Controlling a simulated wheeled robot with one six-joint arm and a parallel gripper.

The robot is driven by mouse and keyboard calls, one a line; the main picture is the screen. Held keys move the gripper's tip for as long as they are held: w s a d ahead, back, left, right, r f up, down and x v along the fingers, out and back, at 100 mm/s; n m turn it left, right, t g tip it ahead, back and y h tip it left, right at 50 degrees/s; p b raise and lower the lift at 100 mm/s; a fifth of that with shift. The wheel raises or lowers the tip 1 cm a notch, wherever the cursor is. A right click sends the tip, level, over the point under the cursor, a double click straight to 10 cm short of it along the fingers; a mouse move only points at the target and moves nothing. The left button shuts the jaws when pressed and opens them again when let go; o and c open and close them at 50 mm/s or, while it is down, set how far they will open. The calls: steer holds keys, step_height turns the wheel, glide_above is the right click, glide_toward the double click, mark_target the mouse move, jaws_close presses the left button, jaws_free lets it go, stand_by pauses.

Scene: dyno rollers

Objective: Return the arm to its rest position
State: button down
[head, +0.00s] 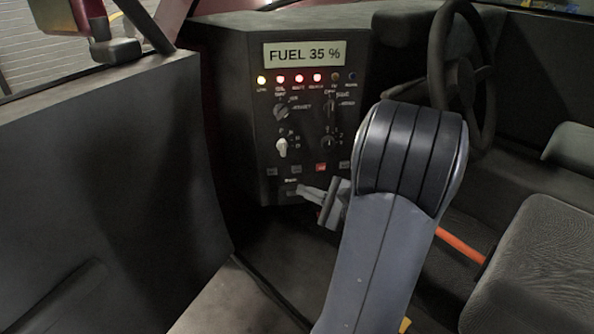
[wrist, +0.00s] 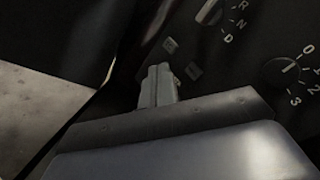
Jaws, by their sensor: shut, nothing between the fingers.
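My gripper (head: 306,191) is in front of the lower part of the black control panel (head: 305,130), just below its bottom row of buttons. Its fingers are shut with nothing held. In the wrist view the closed fingers (wrist: 160,82) point up toward two small square buttons (wrist: 178,58). I cannot tell whether the fingertips touch the panel. My grey arm crosses the right of the head view and hides part of the cabin behind it.
The panel has a "FUEL 35 %" display (head: 304,54), several lit lamps, a pale selector knob (head: 282,147) and a red-lit button (head: 321,167). An open door (head: 110,190) stands at left. A steering wheel (head: 437,60) and seat (head: 540,260) are at right.

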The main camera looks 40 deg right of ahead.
stand_by(0.4)
steer(key=shift+s+a+p, duration=0.2)
steer(key=shift+s+a, duration=0.3)
steer(key=shift+s, duration=0.4)
steer(key=shift+s+a+p, duration=0.2)
steer(key=shift+s+a, duration=0.3)
steer(key=shift+s, duration=0.35)
steer(key=shift+w, duration=0.1)
